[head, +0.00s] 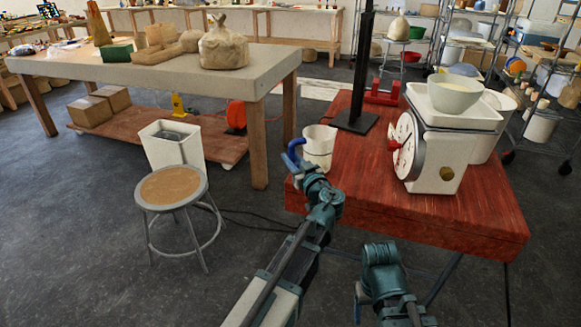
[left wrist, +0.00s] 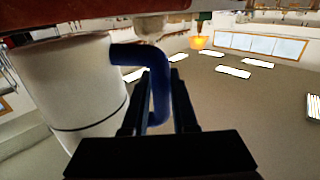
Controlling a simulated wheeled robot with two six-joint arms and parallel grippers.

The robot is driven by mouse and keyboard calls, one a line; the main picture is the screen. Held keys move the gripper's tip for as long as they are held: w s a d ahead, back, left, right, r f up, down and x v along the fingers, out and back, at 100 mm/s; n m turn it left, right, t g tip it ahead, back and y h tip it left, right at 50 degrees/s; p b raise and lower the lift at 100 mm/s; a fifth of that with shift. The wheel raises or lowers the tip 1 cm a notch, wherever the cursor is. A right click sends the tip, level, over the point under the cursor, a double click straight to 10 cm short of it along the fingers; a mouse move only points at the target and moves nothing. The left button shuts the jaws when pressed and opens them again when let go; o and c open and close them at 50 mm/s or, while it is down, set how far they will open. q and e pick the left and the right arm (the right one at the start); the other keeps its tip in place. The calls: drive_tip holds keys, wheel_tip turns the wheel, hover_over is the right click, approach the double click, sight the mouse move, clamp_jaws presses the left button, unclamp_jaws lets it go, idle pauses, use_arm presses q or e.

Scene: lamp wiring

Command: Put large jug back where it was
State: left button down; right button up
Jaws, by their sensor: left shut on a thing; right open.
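The large jug (head: 319,149) is white with a blue handle and is at the left edge of the red table (head: 440,222) in the head view. It looks upright; I cannot tell whether its base touches the tabletop. My left gripper (head: 304,165) is shut on the blue handle. In the left wrist view the handle (left wrist: 160,95) passes between the fingers and the white jug body (left wrist: 75,85) is at the left. My right gripper (head: 380,252) is open and empty, in front of the red table's near edge.
A white scale (head: 445,150) with a bowl (head: 455,92) stands on the table's right side. A black post (head: 356,122) and a red stand (head: 382,92) are behind the jug. A stool (head: 172,187) and white bin (head: 172,148) stand left. The table's front middle is clear.

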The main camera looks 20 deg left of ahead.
use_arm(q)
drive_tip(key=shift+f, duration=0.55)
use_arm(e)
drive_tip(key=shift+a+f, duration=0.1)
drive_tip(key=shift+f, duration=0.5)
use_arm(q)
drive_tip(key=shift+f+b, duration=0.25)
drive_tip(key=shift+b, duration=0.1)
drive_tip(key=c, duration=0.7)
unclamp_jaws()
drive_tip(key=shift+r, duration=0.1)
use_arm(e)
drive_tip(key=shift+f, duration=0.15)
